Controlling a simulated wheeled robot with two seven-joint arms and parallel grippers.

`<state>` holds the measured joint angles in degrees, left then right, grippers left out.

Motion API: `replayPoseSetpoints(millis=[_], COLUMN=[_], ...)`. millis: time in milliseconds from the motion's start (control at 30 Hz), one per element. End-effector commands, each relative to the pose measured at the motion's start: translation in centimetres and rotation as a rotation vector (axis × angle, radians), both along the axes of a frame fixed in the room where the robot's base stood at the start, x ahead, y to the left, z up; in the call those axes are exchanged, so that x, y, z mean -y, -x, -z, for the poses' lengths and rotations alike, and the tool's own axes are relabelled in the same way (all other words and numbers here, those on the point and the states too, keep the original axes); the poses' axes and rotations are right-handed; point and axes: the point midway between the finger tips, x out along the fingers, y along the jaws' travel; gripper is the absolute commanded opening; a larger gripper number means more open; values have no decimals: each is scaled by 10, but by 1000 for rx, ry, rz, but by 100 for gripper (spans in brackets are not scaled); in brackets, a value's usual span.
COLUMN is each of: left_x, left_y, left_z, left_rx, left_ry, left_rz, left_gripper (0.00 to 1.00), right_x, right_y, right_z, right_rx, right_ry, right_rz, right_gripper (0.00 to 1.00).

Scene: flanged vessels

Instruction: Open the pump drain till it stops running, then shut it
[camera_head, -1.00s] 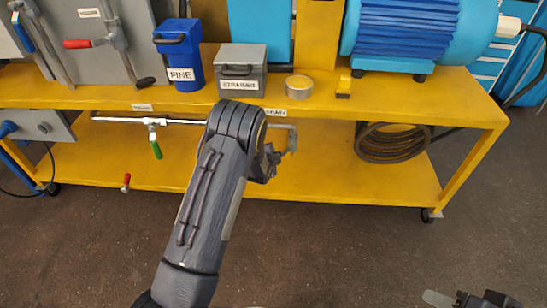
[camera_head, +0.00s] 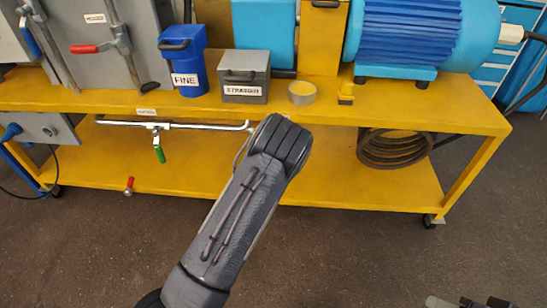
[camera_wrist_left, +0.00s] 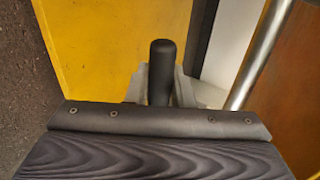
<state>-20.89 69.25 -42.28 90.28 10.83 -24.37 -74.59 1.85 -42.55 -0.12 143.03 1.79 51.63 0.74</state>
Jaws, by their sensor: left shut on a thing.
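My left arm reaches from the bottom of the head view to the cart's front edge, and its own links hide the hand there. In the left wrist view my left gripper (camera_wrist_left: 160,92) is shut on a dark, round-ended handle (camera_wrist_left: 162,62) that stands up between the grey fingers. I cannot tell which fitting the handle belongs to or how far it is turned. A silver pipe (camera_head: 210,126) with a green-handled valve (camera_head: 159,154) runs under the cart's top. No running liquid can be made out. My right gripper (camera_head: 470,302) is partly in view at the bottom right, its jaws unclear.
The yellow cart (camera_head: 420,118) carries a blue FINE bin (camera_head: 184,60), a grey STRAIGHT box (camera_head: 245,76), a round tin (camera_head: 301,93) and a blue motor (camera_head: 410,35). A coiled hose (camera_head: 394,148) hangs below. A red-handled fitting (camera_head: 129,185) is low on the left.

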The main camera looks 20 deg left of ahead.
Motion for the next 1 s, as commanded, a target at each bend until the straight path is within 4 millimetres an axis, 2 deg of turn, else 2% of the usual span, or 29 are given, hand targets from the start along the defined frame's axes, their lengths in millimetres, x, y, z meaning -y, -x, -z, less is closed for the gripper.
replayPoseSetpoints(millis=[33, 167, 533, 800, 1000], left_x=[-1, -1, 2, 13, 18], left_y=[-1, -1, 5, 41, 59], left_z=[-2, -2, -6, -33, -43], left_rx=[4, 4, 1, 2, 3], left_ry=[-3, -2, -1, -1, -1], left_rz=[1, 1, 1, 1, 1], left_gripper=[23, 40, 41, 41, 41], right_x=[0, 0, 0, 0, 0], right_y=[0, 0, 0, 0, 0], right_z=[0, 0, -4, -17, -22], right_rx=[0, 0, 0, 0, 0], right_ry=[0, 0, 0, 0, 0], right_rz=[0, 0, 0, 0, 0], right_gripper=[43, 43, 43, 43, 43])
